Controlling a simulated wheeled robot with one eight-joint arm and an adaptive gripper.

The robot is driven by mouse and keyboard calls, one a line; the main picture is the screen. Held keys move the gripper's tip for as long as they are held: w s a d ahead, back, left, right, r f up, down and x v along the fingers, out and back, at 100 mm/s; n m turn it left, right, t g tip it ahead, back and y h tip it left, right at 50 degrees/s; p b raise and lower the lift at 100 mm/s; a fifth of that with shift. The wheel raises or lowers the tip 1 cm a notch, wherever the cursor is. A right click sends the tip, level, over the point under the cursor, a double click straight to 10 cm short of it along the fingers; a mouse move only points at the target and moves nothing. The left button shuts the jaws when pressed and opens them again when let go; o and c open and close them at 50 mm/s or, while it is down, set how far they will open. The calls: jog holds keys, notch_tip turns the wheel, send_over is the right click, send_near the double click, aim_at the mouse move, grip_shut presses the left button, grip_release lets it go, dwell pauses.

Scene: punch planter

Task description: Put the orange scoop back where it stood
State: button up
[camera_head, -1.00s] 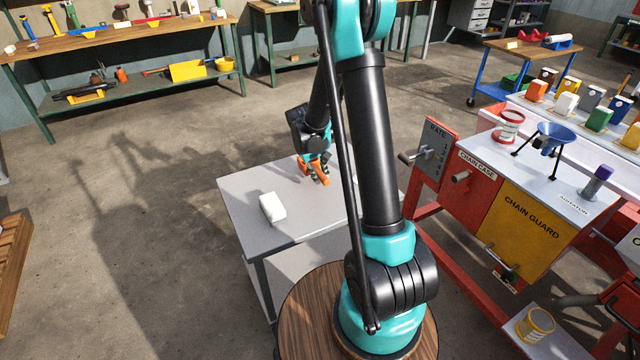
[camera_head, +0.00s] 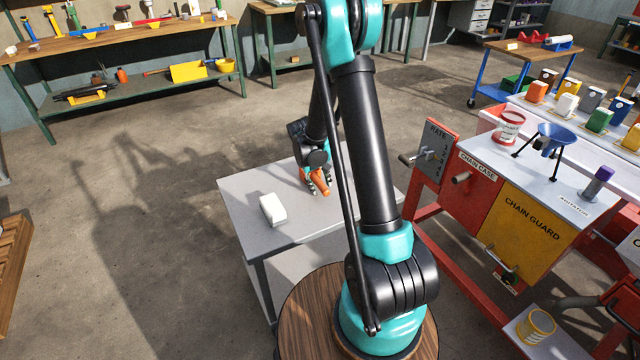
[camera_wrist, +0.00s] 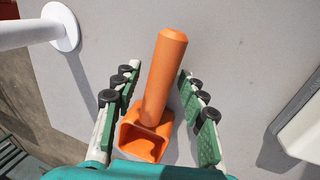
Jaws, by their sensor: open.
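The orange scoop (camera_head: 320,182) is on the grey table (camera_head: 245,205), partly hidden by my gripper in the head view. In the wrist view the orange scoop (camera_wrist: 160,90) shows its handle pointing up the picture and its square hollow end near my gripper's base. My gripper (camera_wrist: 158,84) is open, with one finger on each side of the scoop. A gap shows between each finger and the handle. My gripper (camera_head: 314,184) is low over the table's far part in the head view.
A white block (camera_head: 273,208) is on the same table, left of my gripper; a pale object (camera_wrist: 302,130) shows at the wrist view's right edge. A white post with a round foot (camera_wrist: 60,27) is at upper left there. The red machine (camera_head: 480,180) stands right of the table.

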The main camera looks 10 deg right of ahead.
jog(key=v, duration=1.7)
jog(key=s+d+f+m+t+y, duration=0.1)
jog(key=s+d+f, duration=0.1)
jog(key=s, duration=1)
jog(key=s+d+f+m+t+y, duration=0.1)
jog(key=s+d, duration=0.3)
jog(key=s, duration=0.8)
jog(key=shift+d+f+m+t+y, duration=0.15)
jog(key=shift+f+m+t+y, duration=0.25)
jog(key=shift+f+m+t, duration=0.25)
jog(key=shift+w+r, duration=0.1)
jog(key=shift+c, duration=1)
